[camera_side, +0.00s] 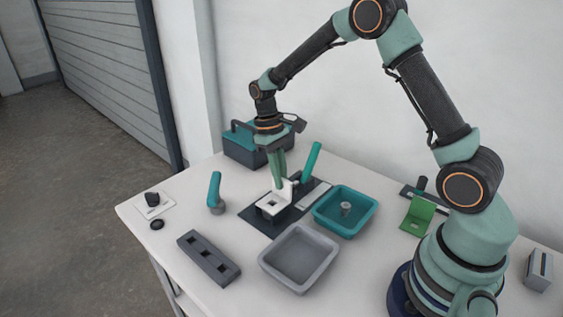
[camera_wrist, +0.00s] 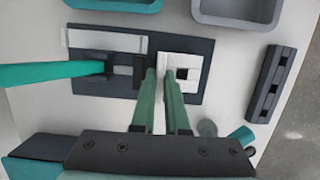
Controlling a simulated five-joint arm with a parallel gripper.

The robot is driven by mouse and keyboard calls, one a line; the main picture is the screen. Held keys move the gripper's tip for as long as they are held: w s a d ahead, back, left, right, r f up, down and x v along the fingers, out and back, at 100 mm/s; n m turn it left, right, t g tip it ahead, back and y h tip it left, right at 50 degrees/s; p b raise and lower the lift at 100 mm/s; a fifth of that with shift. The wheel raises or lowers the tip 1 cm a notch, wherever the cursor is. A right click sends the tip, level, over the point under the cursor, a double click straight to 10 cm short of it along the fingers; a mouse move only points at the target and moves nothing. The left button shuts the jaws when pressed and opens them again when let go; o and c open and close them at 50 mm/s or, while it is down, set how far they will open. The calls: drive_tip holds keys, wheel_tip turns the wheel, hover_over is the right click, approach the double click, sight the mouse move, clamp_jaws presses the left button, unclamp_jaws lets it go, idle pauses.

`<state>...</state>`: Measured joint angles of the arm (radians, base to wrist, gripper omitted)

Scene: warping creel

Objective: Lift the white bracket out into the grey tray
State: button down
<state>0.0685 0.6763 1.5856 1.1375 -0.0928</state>
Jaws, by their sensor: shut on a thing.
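The white bracket (camera_side: 270,206) has a flat base with a square hole and an upright flange. It is at the left part of the dark fixture plate (camera_side: 252,219); I cannot tell whether it touches the plate. My gripper (camera_side: 280,184) points down and is shut on the bracket's upright flange. In the wrist view the bracket (camera_wrist: 187,62) is at the fingertips (camera_wrist: 162,75), which hide part of it. The grey tray (camera_side: 298,256) is empty, in front of the fixture, and shows at the top right of the wrist view (camera_wrist: 240,12).
A clamp with a raised teal handle (camera_side: 311,162) stands on the fixture beside the bracket. A teal tray (camera_side: 330,213) holds a small grey part. A dark slotted block (camera_side: 207,257), a teal-handled piece (camera_side: 215,190) and a toolbox (camera_side: 240,152) stand around. Right of the trays is a green bracket (camera_side: 416,217).

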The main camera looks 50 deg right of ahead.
drive_tip(key=shift+r, duration=0.65)
idle(0.3)
drive_tip(key=shift+r, duration=0.75)
drive_tip(key=shift+r, duration=1.55)
drive_tip(key=s+a+r+n, duration=0.2)
drive_tip(key=s+a+r, duration=0.6)
drive_tip(key=s+r, duration=0.45)
hover_over(302, 251)
drive_tip(key=shift+h, duration=0.4)
wheel_tip(302, 251, down, 21)
drive_tip(key=shift+f, duration=0.15)
